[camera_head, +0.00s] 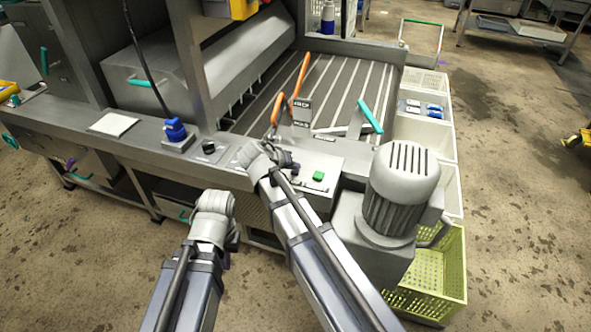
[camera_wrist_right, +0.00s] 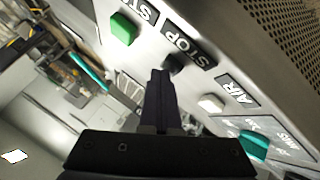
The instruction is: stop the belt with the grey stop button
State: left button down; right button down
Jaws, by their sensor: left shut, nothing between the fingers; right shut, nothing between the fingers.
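The stop button (camera_wrist_right: 176,63) is a small dark grey knob beside the STOP label (camera_wrist_right: 190,48) on a metal panel in the right wrist view. My right gripper (camera_wrist_right: 160,74) is shut and empty, its fingertips right beside the button and partly covering it; I cannot tell whether they touch. In the head view my right gripper (camera_head: 287,159) is over the control panel and the stop button cannot be made out. My left gripper (camera_head: 233,236) is shut and empty, mostly hidden by its wrist, in front of the machine's edge. The slatted belt (camera_head: 335,88) lies behind the panel.
A green button (camera_wrist_right: 122,29) is on one side of the stop button, a white button (camera_wrist_right: 210,103) by the AIR label on the other. A teal knob (camera_wrist_right: 253,146) lies further along. A motor (camera_head: 402,190) stands right of the panel, above a yellow-green crate (camera_head: 455,270).

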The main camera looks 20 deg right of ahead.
aim_at(294, 173)
jog(key=shift+r+p, duration=0.95)
notch_tip(294, 173, up, 5)
jog(key=p, duration=0.5)
dwell(0.7)
